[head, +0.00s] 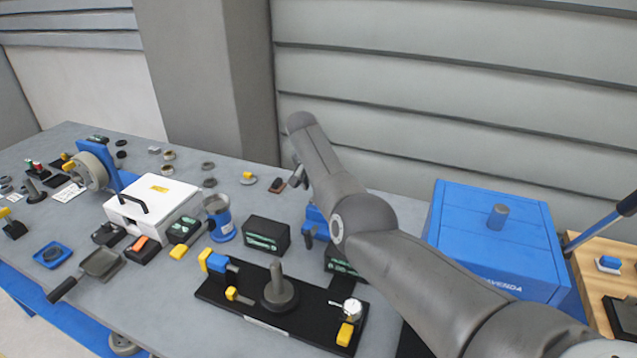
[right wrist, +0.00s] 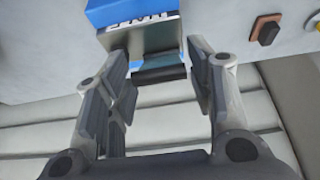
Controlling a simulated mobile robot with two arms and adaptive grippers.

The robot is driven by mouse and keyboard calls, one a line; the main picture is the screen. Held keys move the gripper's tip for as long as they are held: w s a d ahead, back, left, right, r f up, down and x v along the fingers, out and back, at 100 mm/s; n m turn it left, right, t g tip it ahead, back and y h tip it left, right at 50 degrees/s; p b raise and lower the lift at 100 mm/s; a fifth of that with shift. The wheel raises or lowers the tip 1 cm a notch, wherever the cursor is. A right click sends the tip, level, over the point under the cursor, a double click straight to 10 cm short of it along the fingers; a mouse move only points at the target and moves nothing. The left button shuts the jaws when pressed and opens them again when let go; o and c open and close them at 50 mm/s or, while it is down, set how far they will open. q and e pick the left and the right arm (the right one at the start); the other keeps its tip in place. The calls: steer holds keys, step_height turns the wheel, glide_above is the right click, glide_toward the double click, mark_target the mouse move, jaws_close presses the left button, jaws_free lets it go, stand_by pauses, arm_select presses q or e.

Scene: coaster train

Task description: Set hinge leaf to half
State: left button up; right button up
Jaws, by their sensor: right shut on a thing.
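A blue block with a grey metal face and pale lettering (right wrist: 140,35) shows at the top of the right wrist view. A flat leaf with a dark edge (right wrist: 160,75) sticks out from it, which looks like the hinge leaf. In the head view the blue hinge block (head: 315,220) is partly covered by my right arm, and the leaf and fingertips are hidden, so the leaf's angle cannot be told there. My left gripper is not in view.
A black board (head: 215,290) with a grey post and yellow-handled clamps lies in front. A large blue case (head: 490,240) stands right. A brown-and-black piece (head: 277,185) lies behind.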

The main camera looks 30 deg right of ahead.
stand_by(0.3)
steer(key=o, duration=1.4)
steer(key=v, duration=1.2)
